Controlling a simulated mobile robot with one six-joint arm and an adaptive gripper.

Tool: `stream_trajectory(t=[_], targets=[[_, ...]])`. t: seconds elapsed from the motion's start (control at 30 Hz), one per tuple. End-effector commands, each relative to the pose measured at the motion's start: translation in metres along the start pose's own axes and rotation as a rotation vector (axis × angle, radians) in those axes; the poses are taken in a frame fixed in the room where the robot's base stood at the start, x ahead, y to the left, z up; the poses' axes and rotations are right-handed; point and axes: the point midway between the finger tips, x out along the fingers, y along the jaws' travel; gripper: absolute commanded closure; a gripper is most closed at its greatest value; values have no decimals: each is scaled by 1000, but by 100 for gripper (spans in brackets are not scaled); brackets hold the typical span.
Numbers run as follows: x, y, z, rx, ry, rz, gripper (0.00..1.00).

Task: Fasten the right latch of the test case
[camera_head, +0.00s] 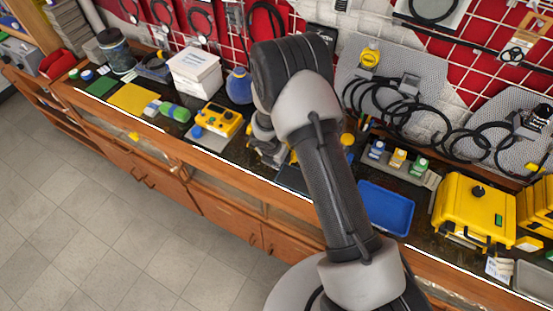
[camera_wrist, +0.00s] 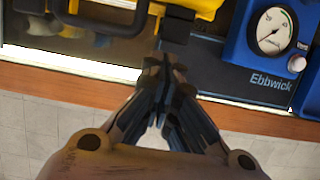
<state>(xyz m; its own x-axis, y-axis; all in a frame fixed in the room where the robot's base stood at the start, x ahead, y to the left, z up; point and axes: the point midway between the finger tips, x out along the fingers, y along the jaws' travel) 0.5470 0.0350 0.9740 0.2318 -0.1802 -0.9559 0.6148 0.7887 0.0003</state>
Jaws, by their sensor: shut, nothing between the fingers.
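In the wrist view, part of a yellow case (camera_wrist: 205,5) shows at the top edge, with a black handle-like bar (camera_wrist: 110,20) on its front. A black latch-like part (camera_wrist: 177,24) hangs at the right of that front; I cannot tell whether it is fastened. My gripper (camera_wrist: 165,66) is shut and empty, with its fingertips just below this part. I cannot tell whether they touch it. In the head view, my arm covers most of this area, and the fingertips cannot be made out.
A blue gauge unit (camera_wrist: 268,45) marked Ebbwick stands close to the right. The bench's front edge (camera_wrist: 70,62) runs below the case. In the head view, a blue tray (camera_head: 385,208) and another yellow case (camera_head: 475,208) are to the right. A yellow handheld device (camera_head: 216,119) lies left.

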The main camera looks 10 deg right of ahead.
Motion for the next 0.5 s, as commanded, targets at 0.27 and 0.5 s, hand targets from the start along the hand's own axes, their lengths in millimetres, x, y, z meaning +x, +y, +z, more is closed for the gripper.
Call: stream_trajectory(t=[0.27, 0.5], targets=[[-3, 0, 0, 0, 1, -1, 100], [-14, 0, 4, 0, 0, -1, 100]])
